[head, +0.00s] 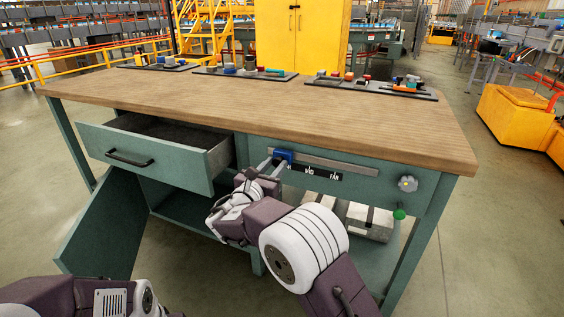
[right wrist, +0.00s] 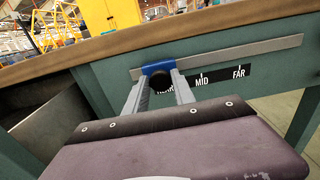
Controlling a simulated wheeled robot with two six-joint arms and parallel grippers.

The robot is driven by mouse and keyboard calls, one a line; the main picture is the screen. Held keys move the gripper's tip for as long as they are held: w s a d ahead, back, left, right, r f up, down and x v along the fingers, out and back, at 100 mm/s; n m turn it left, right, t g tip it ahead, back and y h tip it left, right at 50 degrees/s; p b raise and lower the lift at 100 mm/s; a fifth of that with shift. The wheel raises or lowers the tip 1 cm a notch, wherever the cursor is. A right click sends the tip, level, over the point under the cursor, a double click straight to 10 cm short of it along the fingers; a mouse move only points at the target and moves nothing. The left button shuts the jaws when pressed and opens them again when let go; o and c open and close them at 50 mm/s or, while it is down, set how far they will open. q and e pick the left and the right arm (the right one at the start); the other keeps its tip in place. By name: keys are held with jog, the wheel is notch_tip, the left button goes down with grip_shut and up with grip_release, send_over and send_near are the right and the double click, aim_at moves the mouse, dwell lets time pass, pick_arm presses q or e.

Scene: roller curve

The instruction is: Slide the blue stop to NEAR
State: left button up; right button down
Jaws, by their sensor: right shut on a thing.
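The blue stop (head: 283,155) sits at the left end of a grey rail (head: 335,162) on the front of the workbench. In the right wrist view the blue stop (right wrist: 158,68) has a dark knob, and the fingers of my right gripper (right wrist: 159,88) are shut on it. A black label strip (right wrist: 215,80) below the rail reads MID and FAR; the NEAR mark at its left end is mostly hidden behind the fingers. My right gripper (head: 272,163) reaches up to the stop from below. Of my left arm only links show at the lower left; its gripper is not in view.
An open drawer (head: 150,152) juts out left of the rail, and a cabinet door (head: 100,232) hangs open below it. A grey knob (head: 407,184) and a green knob (head: 399,213) are at the right. The wooden bench top (head: 260,105) is mostly clear.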

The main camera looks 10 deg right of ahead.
jog(key=shift+a, duration=0.2)
jog(key=shift+r, duration=0.1)
jog(key=c, duration=1.2)
grip_release()
jog(key=shift+w+y, duration=0.1)
jog(key=shift+y, duration=0.2)
jog(key=shift+c, duration=0.2)
jog(key=shift+o, duration=0.9)
jog(key=shift+a, duration=0.15)
jog(key=p+v, duration=0.3)
jog(key=v, duration=0.6)
